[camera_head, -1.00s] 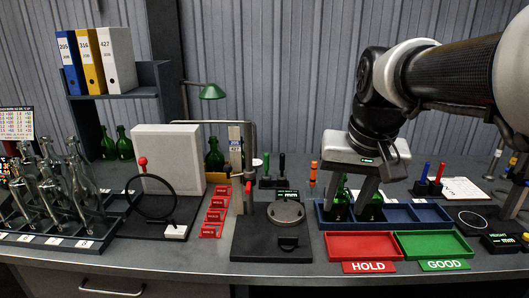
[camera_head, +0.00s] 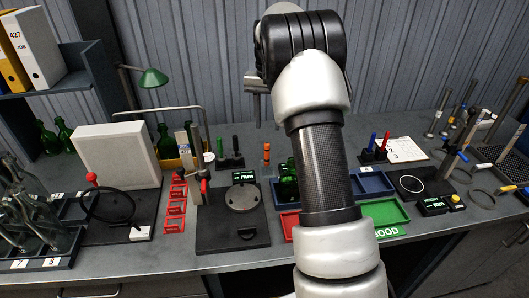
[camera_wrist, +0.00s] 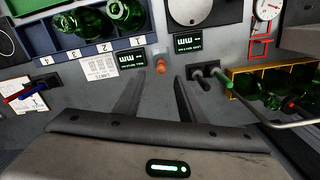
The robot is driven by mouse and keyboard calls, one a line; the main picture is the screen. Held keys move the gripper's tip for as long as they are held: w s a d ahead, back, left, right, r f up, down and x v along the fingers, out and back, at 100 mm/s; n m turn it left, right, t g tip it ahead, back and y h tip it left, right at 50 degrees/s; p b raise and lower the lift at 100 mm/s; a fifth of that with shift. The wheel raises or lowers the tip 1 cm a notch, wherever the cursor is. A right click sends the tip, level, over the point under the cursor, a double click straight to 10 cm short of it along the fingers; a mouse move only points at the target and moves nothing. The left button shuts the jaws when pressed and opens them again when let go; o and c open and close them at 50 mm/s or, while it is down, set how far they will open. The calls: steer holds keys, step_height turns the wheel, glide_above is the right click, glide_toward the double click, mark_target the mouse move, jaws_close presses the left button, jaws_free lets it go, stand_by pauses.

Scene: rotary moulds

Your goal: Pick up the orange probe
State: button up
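The orange probe (camera_head: 266,153) stands upright on the bench behind the blue tray, right of a small display. In the wrist view its orange top (camera_wrist: 160,66) shows just beyond my fingertips, in line with the gap between them. My gripper (camera_wrist: 156,82) is open and empty, with its two dark fingers apart. In the head view my arm hides most of the gripper; a grey part of it shows above and behind the probe. The probe's lower part is hard to make out in the wrist view.
A dark holder with a green and a black probe (camera_head: 235,148) stands close to the left. A yellow bin (camera_wrist: 240,75) of bottles and a bent rail (camera_wrist: 285,122) lie to the right in the wrist view.

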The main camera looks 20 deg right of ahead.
mark_target(268, 144)
step_height(268, 144, down, 9)
steer(key=shift+r, duration=0.15)
steer(key=shift+w+f+p, duration=0.2)
steer(key=shift+f+p, duration=0.15)
steer(key=shift+f, duration=0.95)
steer(key=shift+w+f+p, duration=0.2)
steer(key=shift+f+p, duration=0.1)
steer(key=shift+f, duration=1)
jaws_close()
